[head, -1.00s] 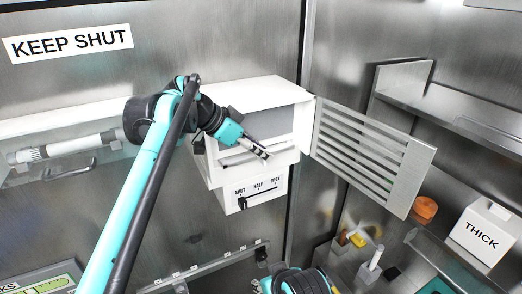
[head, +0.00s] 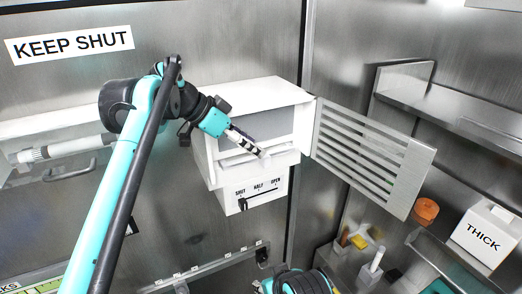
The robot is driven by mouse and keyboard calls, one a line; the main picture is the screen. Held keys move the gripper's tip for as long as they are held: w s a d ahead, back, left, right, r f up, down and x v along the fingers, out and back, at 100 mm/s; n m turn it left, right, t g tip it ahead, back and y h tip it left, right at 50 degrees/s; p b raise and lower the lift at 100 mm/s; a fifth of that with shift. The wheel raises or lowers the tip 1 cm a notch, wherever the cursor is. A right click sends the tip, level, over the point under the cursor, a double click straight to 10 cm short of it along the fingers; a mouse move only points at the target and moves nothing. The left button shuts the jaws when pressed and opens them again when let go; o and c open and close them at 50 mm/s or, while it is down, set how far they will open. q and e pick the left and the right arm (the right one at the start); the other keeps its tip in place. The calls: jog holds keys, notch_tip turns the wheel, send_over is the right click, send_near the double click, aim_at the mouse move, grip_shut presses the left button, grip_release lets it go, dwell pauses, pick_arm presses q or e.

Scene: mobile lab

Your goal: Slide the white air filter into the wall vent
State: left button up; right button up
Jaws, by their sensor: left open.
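The wall vent (head: 211,165) is a white box on the steel wall, with its louvred door (head: 330,147) swung open to the right. Its opening shows a grey inner face (head: 285,122) above a white strip (head: 232,160) along the lower edge. I cannot tell whether that strip is the white air filter or part of the vent; no separate filter shows clearly. My left gripper (head: 259,151) is open in front of the vent's opening, its fingertips close to the white strip. Contact cannot be told. My right arm shows only at the bottom edge; its gripper is out of view.
Below the vent is a slider panel (head: 262,196) marked SHUT, HALF, OPEN. A white box labelled THICK (head: 482,236) and an orange round item (head: 426,209) stand at right. A steel shelf (head: 460,108) juts from the right wall. A wall handle (head: 70,171) is at left.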

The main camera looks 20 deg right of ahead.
pick_arm(q)
jog(key=v, duration=0.7)
jog(key=shift+a+r, duration=0.2)
jog(key=shift+a, duration=0.15)
